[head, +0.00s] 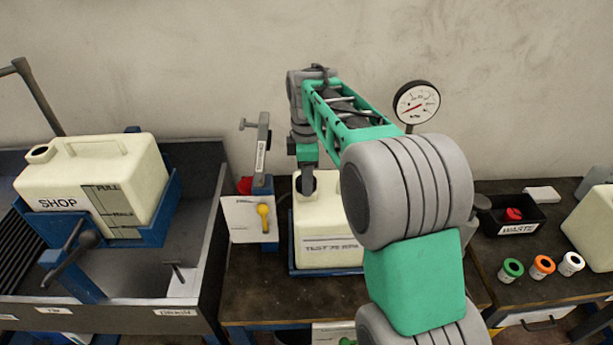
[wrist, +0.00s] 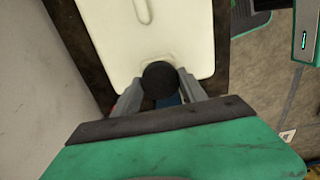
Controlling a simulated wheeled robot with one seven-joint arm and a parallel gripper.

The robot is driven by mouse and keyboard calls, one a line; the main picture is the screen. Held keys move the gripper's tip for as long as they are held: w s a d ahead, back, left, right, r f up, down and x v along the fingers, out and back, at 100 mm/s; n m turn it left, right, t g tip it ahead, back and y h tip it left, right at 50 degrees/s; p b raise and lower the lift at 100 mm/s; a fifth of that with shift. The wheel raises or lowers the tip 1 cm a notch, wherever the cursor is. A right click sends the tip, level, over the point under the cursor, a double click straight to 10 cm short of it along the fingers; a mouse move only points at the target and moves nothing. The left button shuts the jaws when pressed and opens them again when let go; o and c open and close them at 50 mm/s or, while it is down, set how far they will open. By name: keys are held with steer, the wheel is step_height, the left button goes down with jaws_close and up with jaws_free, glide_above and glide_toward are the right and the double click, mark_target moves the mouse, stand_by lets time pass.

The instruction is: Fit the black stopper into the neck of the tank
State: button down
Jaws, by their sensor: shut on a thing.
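The cream tank (head: 318,220) stands on the middle bench, its lower front marked with a "TEST" label. Its upper right is hidden behind my arm in the head view. My gripper (head: 307,180) points down over the tank's left end, where the neck is. In the wrist view my gripper (wrist: 161,88) is shut on the round black stopper (wrist: 161,80), one finger on each side. The stopper lies over the end of the tank's top (wrist: 150,30). The neck is hidden beneath it, so I cannot tell whether the stopper sits in it or above it.
A second tank (head: 100,180) marked "SHOP" rests in a blue cradle at left. A post with a yellow-handled valve plate (head: 240,218) stands close left of the middle tank. A gauge (head: 416,103) stands behind my arm. A black waste bin (head: 535,222) and several coloured rings are at right.

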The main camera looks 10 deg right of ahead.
steer(key=c, duration=0.6)
jaws_free()
steer(key=shift+o, duration=0.2)
step_height(320, 180, up, 8)
steer(key=shift+f+b, duration=0.1)
steer(key=shift+b, duration=0.25)
